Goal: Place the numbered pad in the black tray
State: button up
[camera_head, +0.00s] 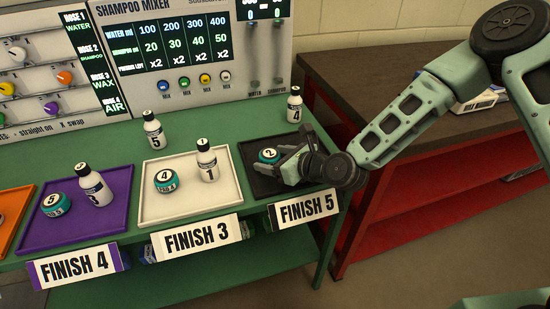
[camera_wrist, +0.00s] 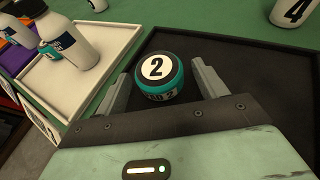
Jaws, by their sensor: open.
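The numbered pad (camera_head: 269,155) is a round teal and black piece with a white top marked 2. It is in the black tray (camera_head: 252,186), labelled FINISH 5. My gripper (camera_head: 281,163) is low over this tray, its fingers pointing left. In the wrist view the pad (camera_wrist: 159,75) sits between the two open fingers (camera_wrist: 162,85), with a visible gap on the right side; contact on the left is unclear. The pad appears upright, resting on the tray floor (camera_wrist: 240,70).
A white tray (camera_head: 150,212) to the left holds a pad marked 4 and a bottle marked 1. A purple tray (camera_head: 40,236) holds pad 5 and bottle 3. Bottle 4 (camera_head: 294,106) stands behind the black tray, bottle 5 (camera_head: 154,131) behind the white one.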

jog(key=shift+r, duration=0.15)
jog(key=v, duration=1.2)
jog(key=shift+s+a+n+g, duration=0.3)
jog(key=shift+s+n, duration=0.1)
jog(key=shift+n, duration=0.3)
jog(key=s+n+g+h, duration=0.55)
jog(key=s+n, duration=0.45)
jog(key=n, duration=0.7)
jog(key=s+d+r+n+g+h, duration=0.3)
jog(key=s+r+n, duration=0.7)
jog(key=n, duration=0.5)
jog(key=shift+s+d+r+n+h, duration=0.3)
jog(key=shift+s+d+n+h, duration=0.15)
jog(key=shift+s+d, duration=0.65)
